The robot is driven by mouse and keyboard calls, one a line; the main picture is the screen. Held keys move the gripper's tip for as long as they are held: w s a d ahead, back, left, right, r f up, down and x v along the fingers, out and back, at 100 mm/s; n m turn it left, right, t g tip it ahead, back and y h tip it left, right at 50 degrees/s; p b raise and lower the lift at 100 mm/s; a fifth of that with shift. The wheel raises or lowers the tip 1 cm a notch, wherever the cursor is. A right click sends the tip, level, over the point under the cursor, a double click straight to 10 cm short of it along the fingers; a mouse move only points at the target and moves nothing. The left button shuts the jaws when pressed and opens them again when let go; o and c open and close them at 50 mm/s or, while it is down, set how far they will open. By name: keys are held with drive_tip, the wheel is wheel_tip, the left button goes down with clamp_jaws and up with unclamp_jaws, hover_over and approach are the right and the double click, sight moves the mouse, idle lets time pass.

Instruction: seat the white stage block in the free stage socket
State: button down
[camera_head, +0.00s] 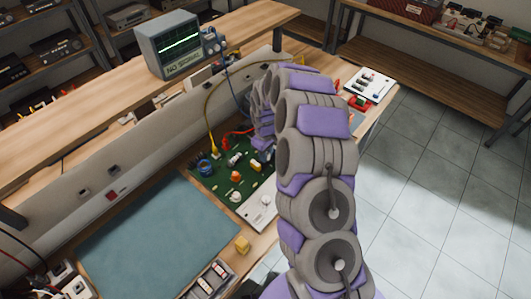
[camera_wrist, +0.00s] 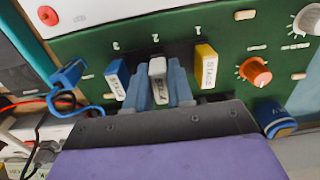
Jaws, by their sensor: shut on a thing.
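In the wrist view my gripper (camera_wrist: 160,90) has its two blue-grey fingers closed on the sides of the white stage block (camera_wrist: 157,68). The block's top shows between the fingertips, over the middle of a dark strip on the green board (camera_wrist: 130,45). A blue stage block (camera_wrist: 117,80) stands to the left and a yellow stage block (camera_wrist: 206,65) to the right, both close to the fingers. The socket under the white block is hidden, so I cannot tell how deep it sits. In the head view my arm hides most of the gripper above the board (camera_head: 222,182).
An orange knob (camera_wrist: 255,70) and a blue cylinder (camera_wrist: 275,118) stand right of the blocks. A blue plug (camera_wrist: 68,75) with cables is at left. An oscilloscope (camera_head: 168,45) stands on the shelf.

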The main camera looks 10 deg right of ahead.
drive_tip(key=shift+f, duration=0.75)
idle(0.9)
drive_tip(key=c, duration=0.9)
unclamp_jaws()
wheel_tip(320, 180, up, 17)
drive_tip(key=p, duration=0.2)
drive_tip(key=shift+r+p, duration=0.15)
drive_tip(key=shift+p, duration=0.15)
